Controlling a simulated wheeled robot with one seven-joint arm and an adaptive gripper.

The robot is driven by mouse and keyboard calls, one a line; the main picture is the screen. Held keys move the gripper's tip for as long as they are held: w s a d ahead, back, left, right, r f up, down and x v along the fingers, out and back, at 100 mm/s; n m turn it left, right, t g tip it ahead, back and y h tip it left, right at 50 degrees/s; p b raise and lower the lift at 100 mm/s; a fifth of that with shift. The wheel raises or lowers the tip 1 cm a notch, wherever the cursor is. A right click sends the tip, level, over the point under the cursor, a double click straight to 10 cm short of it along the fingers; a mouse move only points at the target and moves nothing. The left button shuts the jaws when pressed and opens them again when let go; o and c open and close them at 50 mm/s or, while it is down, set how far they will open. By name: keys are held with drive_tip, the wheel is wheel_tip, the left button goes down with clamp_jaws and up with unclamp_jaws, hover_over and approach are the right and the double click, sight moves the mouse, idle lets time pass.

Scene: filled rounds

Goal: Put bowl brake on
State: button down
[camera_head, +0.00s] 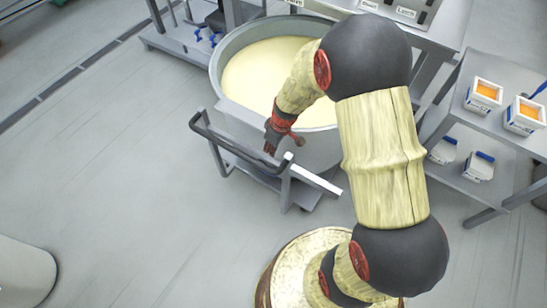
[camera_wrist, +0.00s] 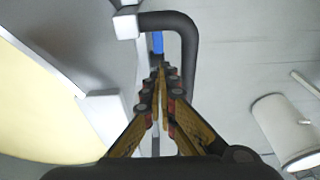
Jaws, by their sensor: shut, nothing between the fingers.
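A large steel bowl (camera_head: 222,72) filled with pale yellow mass stands on a wheeled trolley with a dark push handle (camera_head: 238,152). In the wrist view, the bowl's filling (camera_wrist: 40,110) is at the left and the handle (camera_wrist: 190,50) curves beyond my fingertips. A small blue piece (camera_wrist: 158,42) shows low beside the handle, just past the fingertips; it may be the brake pedal, but its position cannot be told. My gripper (camera_head: 270,150) is shut and empty, pointing down between bowl and handle. It also shows in the wrist view (camera_wrist: 161,70).
At the right, a shelf rack (camera_head: 455,110) holds several white cartons, some with orange contents. A panel with labelled buttons (camera_head: 405,12) is at the top. A pale cylinder (camera_head: 22,272) stands at the lower left. The floor left of the trolley is clear.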

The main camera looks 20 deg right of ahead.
drive_tip(key=b+x, duration=0.1)
drive_tip(key=x, duration=0.3)
drive_tip(key=b+x, duration=0.1)
drive_tip(key=x, duration=0.3)
drive_tip(key=b+x, duration=0.2)
drive_tip(key=x, duration=0.2)
drive_tip(key=shift+d+f, duration=0.35)
drive_tip(key=shift+f, duration=0.05)
drive_tip(key=shift+s+f, duration=0.15)
drive_tip(key=shift+f, duration=0.45)
drive_tip(key=shift+f+b, duration=0.1)
drive_tip(key=shift+b, duration=0.2)
drive_tip(key=shift+s+d+f+b, duration=0.1)
drive_tip(key=shift+f+b, duration=0.2)
drive_tip(key=shift+b, duration=0.3)
drive_tip(key=shift+s+d+f+b, duration=0.1)
drive_tip(key=shift+f+b, duration=0.25)
drive_tip(key=shift+b, duration=0.25)
drive_tip(key=shift+s+d+f+b, duration=0.15)
drive_tip(key=shift+f+b, duration=0.1)
drive_tip(key=shift+b, duration=0.55)
drive_tip(key=shift+s, duration=0.15)
